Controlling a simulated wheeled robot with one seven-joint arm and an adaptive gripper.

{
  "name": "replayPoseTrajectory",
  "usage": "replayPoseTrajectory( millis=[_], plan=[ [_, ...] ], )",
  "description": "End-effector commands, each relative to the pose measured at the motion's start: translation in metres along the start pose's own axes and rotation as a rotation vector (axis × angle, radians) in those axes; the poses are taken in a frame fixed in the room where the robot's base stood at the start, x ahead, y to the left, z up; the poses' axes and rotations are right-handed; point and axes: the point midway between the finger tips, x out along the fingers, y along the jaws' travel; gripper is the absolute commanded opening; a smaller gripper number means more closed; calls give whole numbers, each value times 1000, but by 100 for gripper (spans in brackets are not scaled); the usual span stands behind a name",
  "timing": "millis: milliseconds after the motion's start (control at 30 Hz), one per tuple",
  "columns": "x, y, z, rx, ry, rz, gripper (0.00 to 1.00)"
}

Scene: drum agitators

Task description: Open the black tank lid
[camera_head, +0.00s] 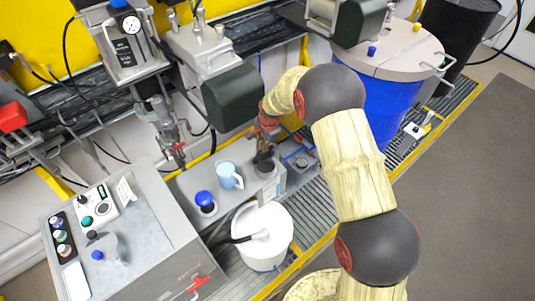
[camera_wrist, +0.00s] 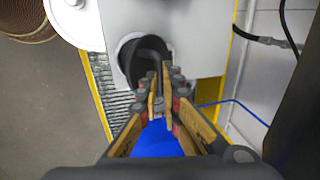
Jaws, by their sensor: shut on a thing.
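The black tank lid (camera_wrist: 143,60) is a dark round piece on the light grey tank top (camera_wrist: 198,35) in the wrist view. It sits over a pale round rim and looks tilted, but how far it stands open I cannot tell. My gripper (camera_wrist: 160,76) has its fingers close together on the near edge of the lid, shut on it. In the head view my gripper (camera_head: 264,150) reaches down to the right end of the grey tank box (camera_head: 225,178), and the fingers hide much of the lid.
A light blue mug (camera_head: 229,176) and a blue-topped knob (camera_head: 204,199) stand on the tank box. A white bucket (camera_head: 262,240) is in front. A blue drum (camera_head: 380,95) stands behind my arm. A dark green motor housing (camera_head: 234,97) hangs close by the gripper's left.

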Motion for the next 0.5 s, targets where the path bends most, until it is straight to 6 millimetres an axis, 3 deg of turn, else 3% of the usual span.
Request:
replayPoseTrajectory(
  millis=[33,500],
  plan=[
    [10,1,2,-4,-1,6,0],
    [14,-10,4,-3,-7,23,0]
  ],
)
